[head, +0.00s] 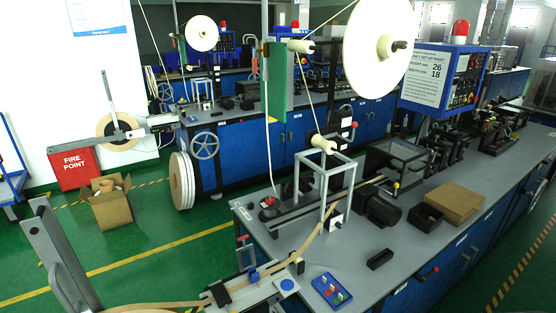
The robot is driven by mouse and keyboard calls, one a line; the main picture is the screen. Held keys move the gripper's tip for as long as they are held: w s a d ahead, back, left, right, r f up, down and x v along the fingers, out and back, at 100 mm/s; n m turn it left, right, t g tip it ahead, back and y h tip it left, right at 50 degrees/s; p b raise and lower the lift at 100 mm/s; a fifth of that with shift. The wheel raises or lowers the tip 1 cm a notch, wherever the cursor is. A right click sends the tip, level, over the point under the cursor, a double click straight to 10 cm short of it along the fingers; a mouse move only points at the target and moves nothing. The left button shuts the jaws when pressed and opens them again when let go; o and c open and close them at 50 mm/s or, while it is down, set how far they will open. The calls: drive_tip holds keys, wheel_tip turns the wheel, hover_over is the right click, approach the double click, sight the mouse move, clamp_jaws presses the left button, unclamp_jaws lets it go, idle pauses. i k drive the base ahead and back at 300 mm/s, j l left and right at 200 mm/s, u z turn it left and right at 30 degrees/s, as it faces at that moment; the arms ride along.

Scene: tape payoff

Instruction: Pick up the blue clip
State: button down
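A small blue piece (254,276), which looks like the blue clip, sits on the grey metal plate (238,284) at the front edge of the bench. It is beside or on the tan tape (290,262); I cannot tell which. My gripper does not show in this view.
The grey bench (300,258) carries a metal frame (326,188), a dark motor (378,208), a black block (380,259) and a cardboard box (453,202). A grey post (65,258) stands at lower left. Green floor (165,225) is open behind it.

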sight(254, 276)
drive_tip(key=i+j+u, duration=0.25)
drive_tip(key=i, duration=0.15)
drive_tip(key=i+j+u, duration=0.3)
drive_tip(key=i+l, duration=0.1)
